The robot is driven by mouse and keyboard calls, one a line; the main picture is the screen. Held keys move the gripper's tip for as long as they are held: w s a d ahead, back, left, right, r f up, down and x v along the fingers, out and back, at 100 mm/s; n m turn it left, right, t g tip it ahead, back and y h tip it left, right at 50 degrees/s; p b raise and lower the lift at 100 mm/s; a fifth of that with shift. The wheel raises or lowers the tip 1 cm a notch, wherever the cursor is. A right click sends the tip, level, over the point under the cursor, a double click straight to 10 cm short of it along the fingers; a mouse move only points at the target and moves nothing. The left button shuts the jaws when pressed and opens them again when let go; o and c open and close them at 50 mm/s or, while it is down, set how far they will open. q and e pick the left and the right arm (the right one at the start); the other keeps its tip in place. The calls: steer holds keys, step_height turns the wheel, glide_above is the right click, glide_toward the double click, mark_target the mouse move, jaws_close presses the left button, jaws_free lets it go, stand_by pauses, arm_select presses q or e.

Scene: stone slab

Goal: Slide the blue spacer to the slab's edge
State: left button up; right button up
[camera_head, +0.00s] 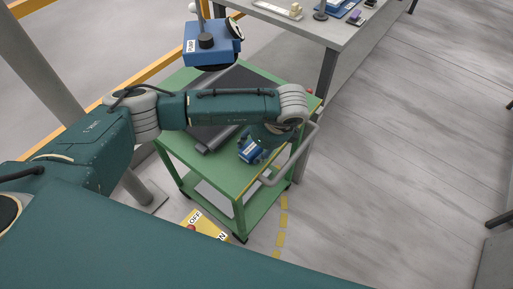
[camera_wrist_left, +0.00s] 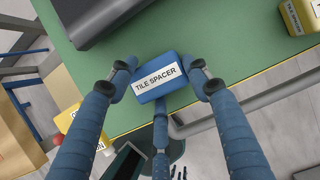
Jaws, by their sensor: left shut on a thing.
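The blue spacer (camera_wrist_left: 160,78), a small block with a white "TILE SPACER" label, is between the fingers of my left gripper (camera_wrist_left: 163,84) in the left wrist view. The fingers are shut on it. In the head view the spacer (camera_head: 248,151) shows under my left wrist, near the front right edge of the green cart top. The dark grey slab (camera_head: 205,137) lies on the cart, partly hidden by my arm. It also shows in the left wrist view (camera_wrist_left: 100,18), apart from the spacer. I cannot tell whether the spacer touches the cart top. My right gripper is out of view.
The green cart (camera_head: 225,180) has a grey handle (camera_head: 300,155) at its right. A blue pump (camera_head: 206,45) stands behind the slab. A yellow on/off box (camera_head: 205,226) is below, in front of the cart. A yellow box (camera_wrist_left: 302,14) lies at the wrist view's top right.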

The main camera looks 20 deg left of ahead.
mark_target(250, 145)
arm_select(q)
steer(key=shift+w+a+b, duration=0.2)
steer(key=shift+w+a, duration=0.15)
steer(key=shift+a, duration=0.65)
steer(key=shift+w+a+b, duration=0.25)
steer(key=shift+w+a, duration=0.1)
steer(key=shift+a, duration=0.7)
steer(key=shift+w+a+b, duration=0.2)
steer(key=shift+w+a, duration=0.15)
steer(key=shift+a, duration=0.65)
steer(key=o, duration=1.3)
steer(key=shift+c, duration=0.2)
steer(key=shift+d, duration=0.1)
steer(key=v, duration=1.2)
